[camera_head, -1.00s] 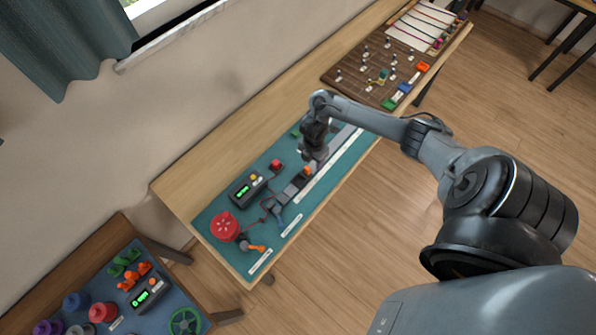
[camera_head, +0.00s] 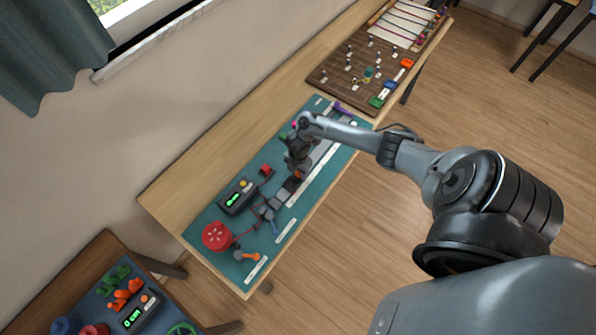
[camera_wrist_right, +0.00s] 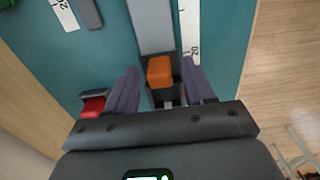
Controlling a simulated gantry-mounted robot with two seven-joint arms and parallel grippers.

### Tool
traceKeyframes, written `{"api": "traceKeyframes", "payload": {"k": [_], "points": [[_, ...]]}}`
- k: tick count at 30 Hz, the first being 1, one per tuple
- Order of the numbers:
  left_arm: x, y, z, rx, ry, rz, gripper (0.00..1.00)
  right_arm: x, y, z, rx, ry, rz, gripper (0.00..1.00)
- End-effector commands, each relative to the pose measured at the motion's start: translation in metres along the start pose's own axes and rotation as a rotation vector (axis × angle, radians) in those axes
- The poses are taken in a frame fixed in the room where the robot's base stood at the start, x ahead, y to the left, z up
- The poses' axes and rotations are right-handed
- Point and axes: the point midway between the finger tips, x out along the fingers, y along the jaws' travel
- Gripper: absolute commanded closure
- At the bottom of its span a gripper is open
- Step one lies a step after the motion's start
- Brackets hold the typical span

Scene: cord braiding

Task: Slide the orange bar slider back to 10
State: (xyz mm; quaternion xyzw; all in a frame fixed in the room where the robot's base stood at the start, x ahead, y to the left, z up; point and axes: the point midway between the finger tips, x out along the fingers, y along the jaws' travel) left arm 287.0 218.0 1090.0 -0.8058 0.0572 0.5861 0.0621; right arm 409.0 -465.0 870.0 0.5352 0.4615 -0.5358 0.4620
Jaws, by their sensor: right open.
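The orange slider (camera_head: 298,174) sits on the grey bar of the fixture on the teal mat, partly hidden behind my right gripper in the head view. In the right wrist view the orange slider (camera_wrist_right: 160,72) stands between the two purple-grey fingers, beside the white scale (camera_wrist_right: 190,25) at about its 20 mark. My right gripper (camera_head: 296,166) is open around it; in the wrist view a gap shows between the slider and each finger of the gripper (camera_wrist_right: 160,78). My left gripper is not in view.
A red button (camera_wrist_right: 93,107) lies left of the left finger. A black box with a green display (camera_head: 238,198), a red spool (camera_head: 216,236) and an orange-handled crank (camera_head: 246,255) stand on the mat (camera_head: 208,262). A brown pegboard (camera_head: 335,85) lies beyond.

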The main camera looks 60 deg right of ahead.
Motion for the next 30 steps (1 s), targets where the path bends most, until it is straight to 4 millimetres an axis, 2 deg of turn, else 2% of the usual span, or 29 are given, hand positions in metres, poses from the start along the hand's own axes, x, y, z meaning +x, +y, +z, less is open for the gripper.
{"api": "traceKeyframes", "payload": {"k": [10, 20, 21, 27, 30], "points": [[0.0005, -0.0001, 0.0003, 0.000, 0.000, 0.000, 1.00, 0.0026, 0.0002, 0.0001, 0.000, 0.000, 0.001, 0.47], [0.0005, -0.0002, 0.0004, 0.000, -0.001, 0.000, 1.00, 0.0025, 0.0002, 0.0001, 0.000, 0.000, 0.001, 0.97], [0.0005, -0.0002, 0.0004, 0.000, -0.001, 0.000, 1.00, 0.0025, 0.0002, 0.0002, 0.000, 0.000, 0.001, 1.00], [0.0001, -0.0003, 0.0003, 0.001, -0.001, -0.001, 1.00, 0.0022, 0.0002, -0.0005, 0.000, 0.000, 0.001, 1.00], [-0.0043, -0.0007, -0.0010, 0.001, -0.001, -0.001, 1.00, 0.0005, 0.0005, -0.0089, -0.001, 0.001, 0.001, 1.00]]}}
